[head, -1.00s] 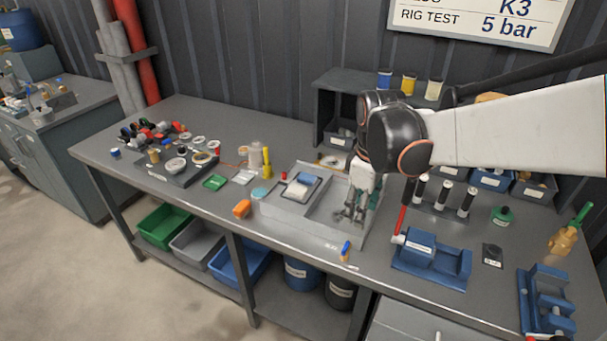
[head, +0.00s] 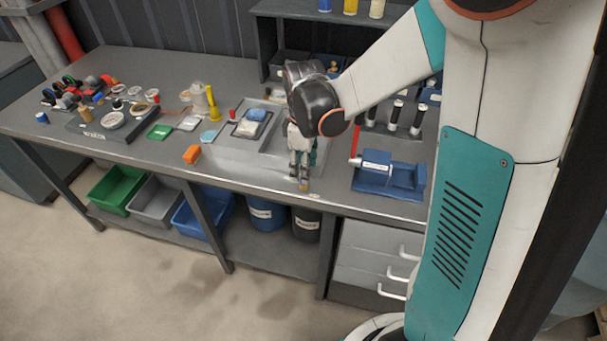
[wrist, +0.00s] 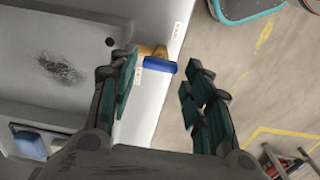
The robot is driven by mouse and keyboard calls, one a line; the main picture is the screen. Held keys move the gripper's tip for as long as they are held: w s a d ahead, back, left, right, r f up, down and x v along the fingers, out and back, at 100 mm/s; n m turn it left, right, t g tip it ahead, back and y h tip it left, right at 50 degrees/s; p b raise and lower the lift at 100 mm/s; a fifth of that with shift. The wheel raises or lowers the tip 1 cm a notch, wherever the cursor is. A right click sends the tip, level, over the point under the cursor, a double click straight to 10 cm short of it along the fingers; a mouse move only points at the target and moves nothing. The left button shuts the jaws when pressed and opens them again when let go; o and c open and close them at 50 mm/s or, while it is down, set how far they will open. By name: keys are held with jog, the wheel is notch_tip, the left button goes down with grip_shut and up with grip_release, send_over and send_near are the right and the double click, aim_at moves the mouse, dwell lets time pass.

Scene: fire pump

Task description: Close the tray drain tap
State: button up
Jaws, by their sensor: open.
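The drain tap, with a brass body (wrist: 151,51) and a blue lever (wrist: 160,64), sits at the front edge of the grey tray (wrist: 55,103). In the wrist view the lever lies roughly crosswise to that edge, its end projecting past it. My gripper (wrist: 162,67) is open, with one finger on each side of the lever and visible gaps to it. In the head view my gripper (head: 302,181) points down at the tray's front edge and mostly hides the tap. Whether a finger touches the tap cannot be told.
A blue vice-like fixture (head: 388,178) with a red-handled rod stands right of the tray. An orange block (head: 192,154) lies to the left. White-handled drawers (head: 370,262) and blue and black drums are below the bench. The floor in front is open.

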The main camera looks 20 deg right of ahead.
jog(key=shift+f, duration=1.15)
jog(key=c, duration=0.8)
jog(key=shift+o, duration=0.2)
